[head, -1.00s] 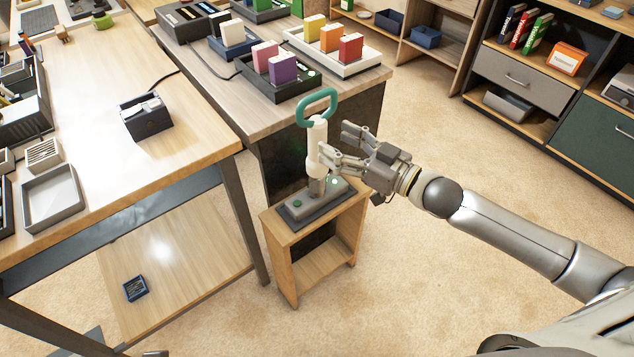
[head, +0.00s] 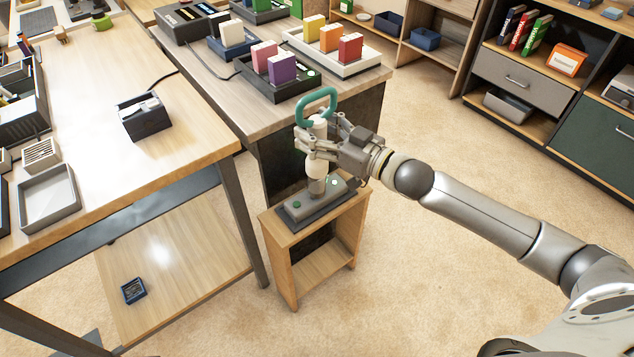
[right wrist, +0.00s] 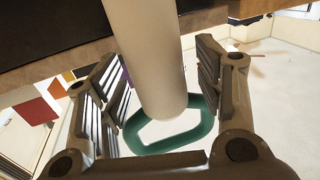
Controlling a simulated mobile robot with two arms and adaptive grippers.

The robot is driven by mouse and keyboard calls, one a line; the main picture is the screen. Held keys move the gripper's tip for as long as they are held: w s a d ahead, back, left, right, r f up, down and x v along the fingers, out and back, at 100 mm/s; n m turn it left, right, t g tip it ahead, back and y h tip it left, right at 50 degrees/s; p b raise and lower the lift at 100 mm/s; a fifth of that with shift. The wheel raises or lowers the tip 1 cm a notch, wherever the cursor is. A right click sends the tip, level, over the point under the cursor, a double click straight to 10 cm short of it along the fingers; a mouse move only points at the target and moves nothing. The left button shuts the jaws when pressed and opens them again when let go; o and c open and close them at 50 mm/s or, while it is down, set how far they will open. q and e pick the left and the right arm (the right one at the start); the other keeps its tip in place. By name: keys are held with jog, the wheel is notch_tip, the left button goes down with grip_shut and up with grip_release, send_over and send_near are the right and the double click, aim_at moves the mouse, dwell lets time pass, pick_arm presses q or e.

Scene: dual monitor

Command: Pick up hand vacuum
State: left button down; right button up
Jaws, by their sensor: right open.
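The hand vacuum (head: 317,168) stands upright on a grey dock (head: 312,204) on a small wooden stand. It has a white body and a teal loop handle (head: 316,106) at its top. My right gripper (head: 305,140) is open, with its fingers on either side of the vacuum's upper body, below the handle; they partly hide it. In the right wrist view, the white body (right wrist: 147,55) lies between the spread fingers (right wrist: 155,95), with gaps on both sides, and the teal loop (right wrist: 190,135) shows beyond. My left gripper is not in view.
The wooden stand (head: 277,245) is narrow and sits against a taller desk (head: 225,110) bearing trays of coloured boxes. A long wooden table (head: 200,125) is at the left. Open carpet (head: 430,290) lies to the right, with shelving (head: 520,80) at the back.

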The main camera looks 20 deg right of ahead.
jog(key=shift+c, duration=0.4)
jog(key=c, duration=0.9)
jog(key=shift+r, duration=0.1)
jog(key=shift+c, duration=0.7)
jog(key=shift+r, duration=0.15)
